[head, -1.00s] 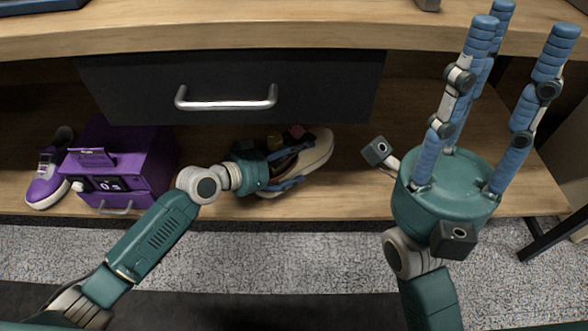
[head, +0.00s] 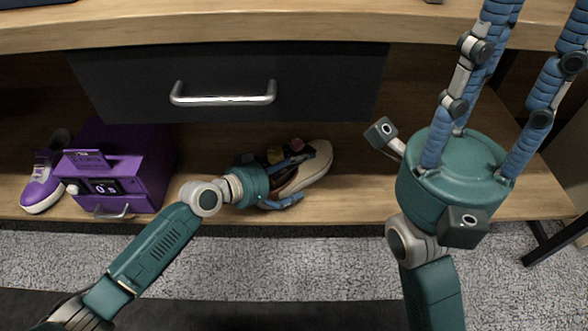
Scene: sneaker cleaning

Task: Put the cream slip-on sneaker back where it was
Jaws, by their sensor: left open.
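The cream slip-on sneaker (head: 318,167) rests on the lower wooden shelf, below the dark drawer. Its toe points right; its heel end is partly hidden by my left gripper (head: 290,182). My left gripper is open, with its blue fingers spread on either side of the sneaker's heel end. The near finger appears clear of the shoe's side; contact on the far side cannot be told. My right gripper (head: 535,40) is raised at the right, its blue fingers apart and empty, with the tips cut off by the top edge.
A purple box (head: 125,165) with a small display and handle stands on the shelf, left of my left gripper. A purple sneaker (head: 42,185) is at the far left. The drawer (head: 225,75) is above. The shelf (head: 365,190) is clear right of the cream sneaker.

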